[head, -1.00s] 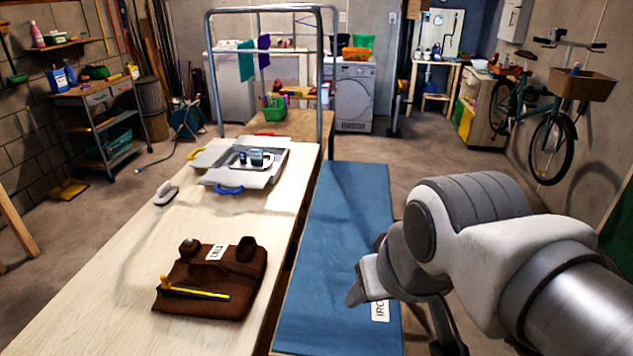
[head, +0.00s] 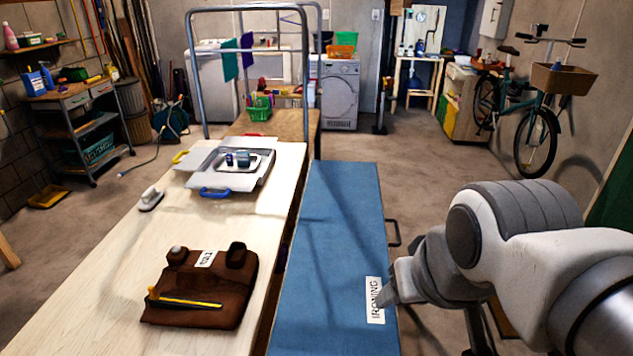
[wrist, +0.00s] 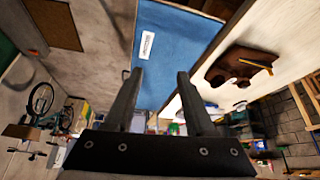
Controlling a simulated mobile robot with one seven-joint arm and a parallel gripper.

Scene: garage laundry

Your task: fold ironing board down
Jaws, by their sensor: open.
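The ironing board (head: 330,230) is a long, flat blue surface, lying level along the right side of the wooden table. A white label reading IRONING (head: 375,300) is near its right edge. A dark bar like a handle (head: 393,233) sticks out from that edge. My gripper (head: 386,292) is at the board's right edge beside the label; whether it touches cannot be told. In the wrist view my gripper (wrist: 158,72) has its two fingers apart with nothing held, and the blue board (wrist: 180,45) with its label lies beyond the fingertips.
The pale table (head: 110,260) holds a folded brown garment (head: 205,285), a small iron-like item (head: 151,198) and a grey tray (head: 205,170). A metal rack (head: 190,80) stands behind. Bare floor lies right of the board; a bicycle (head: 535,130) stands by the right wall.

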